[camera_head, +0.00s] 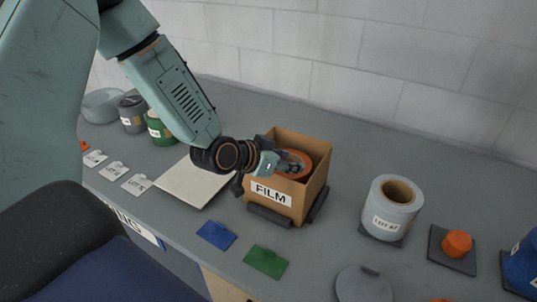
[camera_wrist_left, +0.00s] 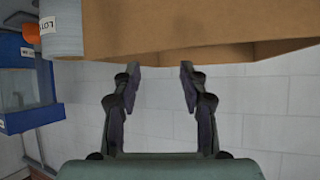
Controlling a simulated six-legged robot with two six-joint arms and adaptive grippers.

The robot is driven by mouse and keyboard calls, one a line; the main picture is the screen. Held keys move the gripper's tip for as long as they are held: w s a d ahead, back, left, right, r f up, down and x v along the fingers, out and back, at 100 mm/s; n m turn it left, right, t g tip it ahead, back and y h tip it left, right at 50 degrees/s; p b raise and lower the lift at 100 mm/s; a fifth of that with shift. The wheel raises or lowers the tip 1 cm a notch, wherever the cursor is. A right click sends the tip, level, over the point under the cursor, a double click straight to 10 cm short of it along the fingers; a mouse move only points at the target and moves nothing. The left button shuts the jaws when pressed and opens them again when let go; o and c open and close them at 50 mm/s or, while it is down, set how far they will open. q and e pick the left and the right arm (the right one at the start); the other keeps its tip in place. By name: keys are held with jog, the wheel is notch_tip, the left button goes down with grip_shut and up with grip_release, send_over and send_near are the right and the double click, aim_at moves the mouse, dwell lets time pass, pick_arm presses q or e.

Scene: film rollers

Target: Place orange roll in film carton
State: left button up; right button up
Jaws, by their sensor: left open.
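The brown film carton (camera_head: 314,198), with a white FILM label on its front, stands open-topped in the middle of the counter. The orange roll (camera_head: 320,157) is inside it, with its upper part showing and the rest hidden by the carton walls and my gripper. My left gripper (camera_head: 294,166) is at the carton's opening, in front of the roll in the head view. In the left wrist view the fingers (camera_wrist_left: 160,80) are apart with nothing between them, and the carton (camera_wrist_left: 165,28) fills the top of the picture. My right gripper is not in view.
A grey roll (camera_head: 391,207) stands right of the carton, with an orange knob (camera_head: 457,243) on a dark plate beyond it. Blue (camera_head: 216,235) and green (camera_head: 265,261) cards lie in front. A pale pad (camera_head: 190,183) and dark and green rolls are left. The back counter is clear.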

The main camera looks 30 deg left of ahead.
pick_arm(q)
jog(key=p+v, duration=0.5)
jog(key=v, duration=0.3)
jog(key=shift+p, duration=0.35)
jog(key=shift+d, duration=0.15)
jog(key=s+d+f+n+g+y, duration=0.1)
jog(key=s+d+f+g, duration=0.1)
jog(key=s+f, duration=0.4)
jog(key=s+d+f+n+g+y, duration=0.1)
jog(key=s+f+g, duration=0.4)
jog(key=s, duration=0.8)
jog(key=s+d+f+n+g+y, duration=0.1)
jog(key=s+d+f+n+g, duration=0.1)
jog(key=s+f, duration=0.5)
jog(key=shift+s+d+f+g+y, duration=0.3)
jog(key=shift+s+d+g, duration=0.45)
jog(key=shift+s+g, duration=0.4)
jog(key=shift+s, duration=0.1)
